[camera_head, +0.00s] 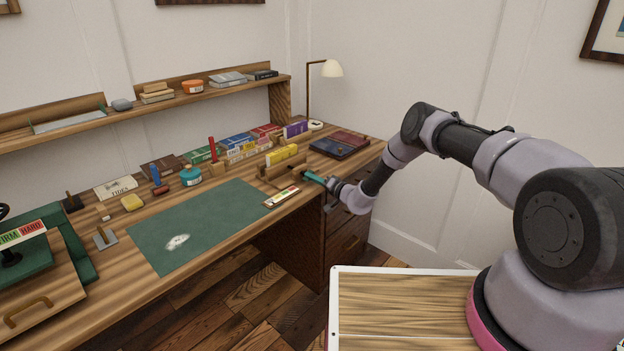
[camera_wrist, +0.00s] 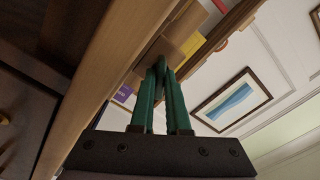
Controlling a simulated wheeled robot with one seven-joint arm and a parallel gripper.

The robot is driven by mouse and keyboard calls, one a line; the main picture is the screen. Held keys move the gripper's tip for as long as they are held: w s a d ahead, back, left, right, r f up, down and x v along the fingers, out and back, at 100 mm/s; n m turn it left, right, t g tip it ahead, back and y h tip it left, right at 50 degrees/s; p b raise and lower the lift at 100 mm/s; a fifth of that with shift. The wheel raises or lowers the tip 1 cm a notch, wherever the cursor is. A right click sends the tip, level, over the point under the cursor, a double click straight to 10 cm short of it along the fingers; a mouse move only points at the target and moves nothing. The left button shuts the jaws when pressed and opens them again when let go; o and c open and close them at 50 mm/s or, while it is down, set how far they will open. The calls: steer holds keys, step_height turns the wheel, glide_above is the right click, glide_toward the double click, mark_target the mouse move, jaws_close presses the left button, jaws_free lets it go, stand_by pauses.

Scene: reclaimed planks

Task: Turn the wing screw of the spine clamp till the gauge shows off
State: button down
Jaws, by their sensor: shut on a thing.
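The spine clamp (camera_head: 272,176) is a wooden block holding a yellow book (camera_head: 281,155) upright near the desk's front edge. My gripper (camera_head: 308,175) is at the clamp's right side, its green fingers pointing left at it. In the wrist view, the fingertips (camera_wrist: 160,66) come together on a small dark part against the wood, which I take to be the wing screw; the fingers hide most of it. A small white gauge strip (camera_head: 281,198) with coloured parts lies before the clamp; its reading is too small to tell.
A green mat (camera_head: 190,225) covers the desk left of the clamp. A press (camera_head: 45,255) with a FIRM/HARD sign stands at far left. A lamp (camera_head: 331,69) stands at the back.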

steer(key=shift+d+f+n, duration=0.1)
steer(key=shift+f+n, duration=0.05)
steer(key=shift+n, duration=1.45)
steer(key=shift+n, duration=0.3)
steer(key=c, duration=0.9)
jaws_free()
steer(key=v, duration=1)
steer(key=shift+s+d, duration=0.3)
